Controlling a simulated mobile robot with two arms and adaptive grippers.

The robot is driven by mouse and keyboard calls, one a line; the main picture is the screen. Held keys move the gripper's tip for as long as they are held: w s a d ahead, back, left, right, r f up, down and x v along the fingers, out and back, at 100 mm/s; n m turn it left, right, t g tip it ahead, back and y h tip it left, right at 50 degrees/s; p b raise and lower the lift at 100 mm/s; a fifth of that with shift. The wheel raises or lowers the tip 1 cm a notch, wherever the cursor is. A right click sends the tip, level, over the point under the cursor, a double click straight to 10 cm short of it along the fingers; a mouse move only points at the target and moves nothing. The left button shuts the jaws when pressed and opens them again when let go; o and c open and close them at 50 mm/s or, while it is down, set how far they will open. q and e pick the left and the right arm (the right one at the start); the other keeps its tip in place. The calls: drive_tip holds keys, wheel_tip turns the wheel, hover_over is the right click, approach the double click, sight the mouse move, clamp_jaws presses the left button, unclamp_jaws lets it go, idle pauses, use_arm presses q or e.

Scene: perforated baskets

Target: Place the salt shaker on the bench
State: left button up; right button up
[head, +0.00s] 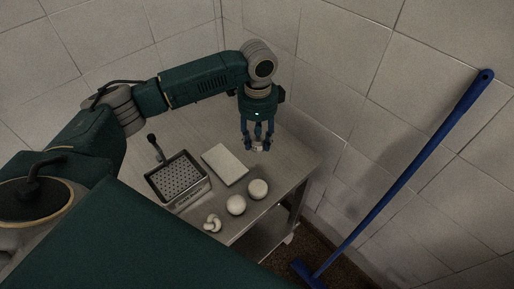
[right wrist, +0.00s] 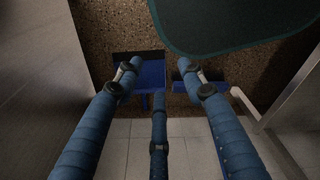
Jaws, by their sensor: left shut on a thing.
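My left gripper (head: 258,138) points down over the back right part of the grey bench (head: 290,158). It is shut on the salt shaker (head: 258,148), a small pale piece showing between the fingertips. Most of the shaker is hidden by the fingers. I cannot tell whether its bottom touches the bench top. My right gripper (right wrist: 160,75) shows in the right wrist view with its blue fingers spread apart and nothing between them.
On the bench are a perforated basket (head: 172,196) with a dark handle, a pale flat block (head: 225,164), two white balls (head: 236,205) (head: 258,189) and a knotted white piece (head: 212,223). A blue-handled broom (head: 400,180) leans on the tiled wall at right.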

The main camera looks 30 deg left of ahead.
use_arm(q)
wheel_tip(320, 180, down, 3)
drive_tip(key=shift+r, duration=0.1)
wheel_tip(320, 180, down, 3)
drive_tip(key=shift+f+p, duration=0.1)
drive_tip(key=shift+p, duration=0.35)
drive_tip(key=shift+f, duration=0.15)
drive_tip(key=o, duration=1.2)
drive_tip(key=shift+f, duration=0.1)
use_arm(e)
drive_tip(key=shift+s+d+r, duration=0.25)
drive_tip(key=shift+s+d, duration=0.1)
drive_tip(key=shift+s, duration=0.25)
drive_tip(key=shift+s+d+r, duration=0.25)
drive_tip(key=shift+s+d, duration=0.05)
drive_tip(key=shift+s, duration=0.3)
drive_tip(key=shift+s+g, duration=0.1)
drive_tip(key=shift+g, duration=0.2)
